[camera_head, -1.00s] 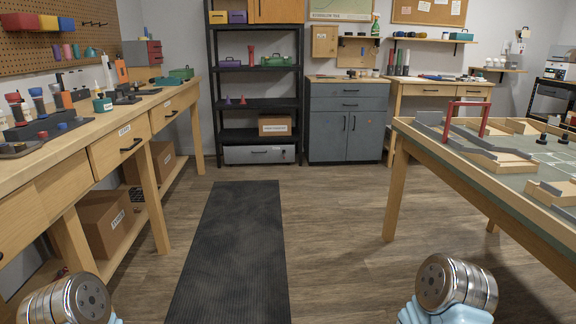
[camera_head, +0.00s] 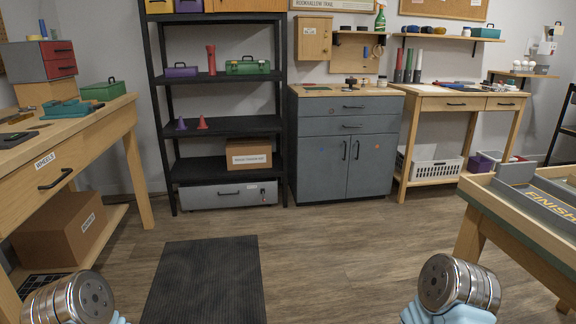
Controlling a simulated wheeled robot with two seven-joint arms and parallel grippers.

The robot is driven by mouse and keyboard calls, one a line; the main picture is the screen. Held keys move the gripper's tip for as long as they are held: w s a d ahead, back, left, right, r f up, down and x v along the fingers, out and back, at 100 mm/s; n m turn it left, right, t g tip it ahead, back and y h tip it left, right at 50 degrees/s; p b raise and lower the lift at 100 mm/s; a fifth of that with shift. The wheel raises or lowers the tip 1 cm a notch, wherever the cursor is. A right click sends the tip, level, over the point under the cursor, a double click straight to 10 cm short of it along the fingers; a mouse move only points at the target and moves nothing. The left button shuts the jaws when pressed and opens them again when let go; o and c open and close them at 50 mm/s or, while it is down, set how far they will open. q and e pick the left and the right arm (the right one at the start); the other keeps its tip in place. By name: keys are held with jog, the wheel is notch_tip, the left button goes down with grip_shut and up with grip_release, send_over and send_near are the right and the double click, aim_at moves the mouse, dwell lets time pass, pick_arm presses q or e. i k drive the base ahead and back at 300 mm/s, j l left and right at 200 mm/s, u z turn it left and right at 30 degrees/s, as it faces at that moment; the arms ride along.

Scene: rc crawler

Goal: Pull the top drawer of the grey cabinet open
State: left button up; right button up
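The grey cabinet (camera_head: 346,145) stands against the back wall, right of the black shelf. It has a wooden top, two drawers above and two doors below. Its top drawer (camera_head: 349,105) is flush with the front and has a dark horizontal handle (camera_head: 353,107). The lower drawer (camera_head: 349,126) also looks shut. Metal ends of my two arms show at the bottom left and bottom right corners, far from the cabinet. My grippers are not in view.
A workbench (camera_head: 85,130) runs along the left. A track table (camera_head: 500,205) stands at the right. A black shelf (camera_head: 220,127) and a wooden desk (camera_head: 450,103) flank the cabinet.

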aim_at(366, 106)
jog(key=i+z, duration=0.15)
jog(key=i, duration=0.45)
jog(key=i+z, duration=0.15)
jog(key=i, duration=0.45)
jog(key=i+j+z, duration=0.15)
jog(key=i, duration=0.4)
jog(key=i+j+z, duration=0.15)
jog(key=i, duration=0.45)
